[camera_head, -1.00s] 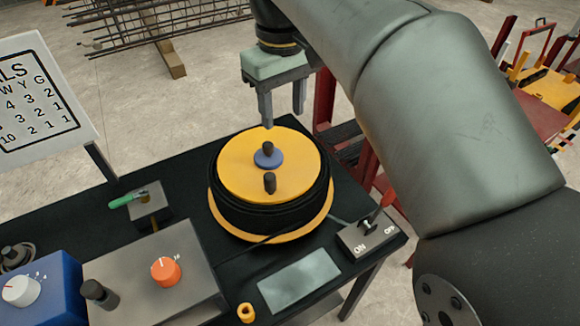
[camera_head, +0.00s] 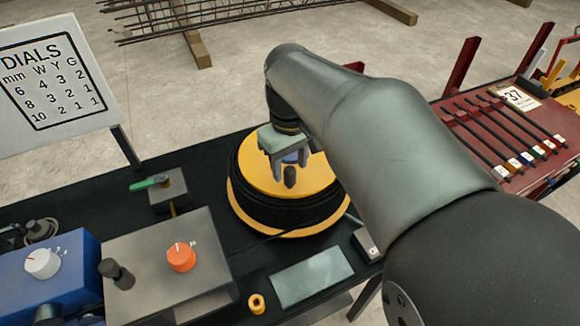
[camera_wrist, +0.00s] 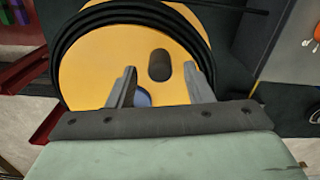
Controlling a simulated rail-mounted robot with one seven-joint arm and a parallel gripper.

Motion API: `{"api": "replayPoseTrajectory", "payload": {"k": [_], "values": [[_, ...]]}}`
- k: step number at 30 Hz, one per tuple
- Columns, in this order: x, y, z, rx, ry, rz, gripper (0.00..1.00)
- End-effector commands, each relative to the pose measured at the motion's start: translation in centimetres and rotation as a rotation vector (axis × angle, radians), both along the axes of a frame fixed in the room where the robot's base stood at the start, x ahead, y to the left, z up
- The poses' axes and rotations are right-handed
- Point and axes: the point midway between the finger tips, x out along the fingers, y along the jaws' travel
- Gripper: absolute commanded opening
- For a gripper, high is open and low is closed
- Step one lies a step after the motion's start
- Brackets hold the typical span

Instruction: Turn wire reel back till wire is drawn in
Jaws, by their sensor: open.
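The wire reel (camera_head: 240,180) stands on the black table, a yellow disc with black wire wound around it. It fills much of the wrist view (camera_wrist: 95,60). A dark upright knob (camera_head: 290,178) sits off-centre on the disc and shows beyond my fingers in the wrist view (camera_wrist: 160,66). My gripper (camera_head: 289,167) is open, pointing down over the disc. Its fingers straddle the blue hub (camera_wrist: 142,98), which they partly hide; contact cannot be told. A thin black wire (camera_head: 262,241) runs from the reel towards the grey box.
A grey plate (camera_head: 310,276) and a small yellow ring (camera_head: 257,304) lie in front. A red rack (camera_head: 500,160) of rods is at right.

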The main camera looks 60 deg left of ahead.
Motion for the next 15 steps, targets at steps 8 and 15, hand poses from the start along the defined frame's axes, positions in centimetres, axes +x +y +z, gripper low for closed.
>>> {"api": "replayPoseTrajectory", "payload": {"k": [8,15], "values": [[0.0,0.0,-1.8,0.0,0.0,0.001,0.46],[0.0,0.0,-1.9,0.0,0.0,0.001,0.44]]}}
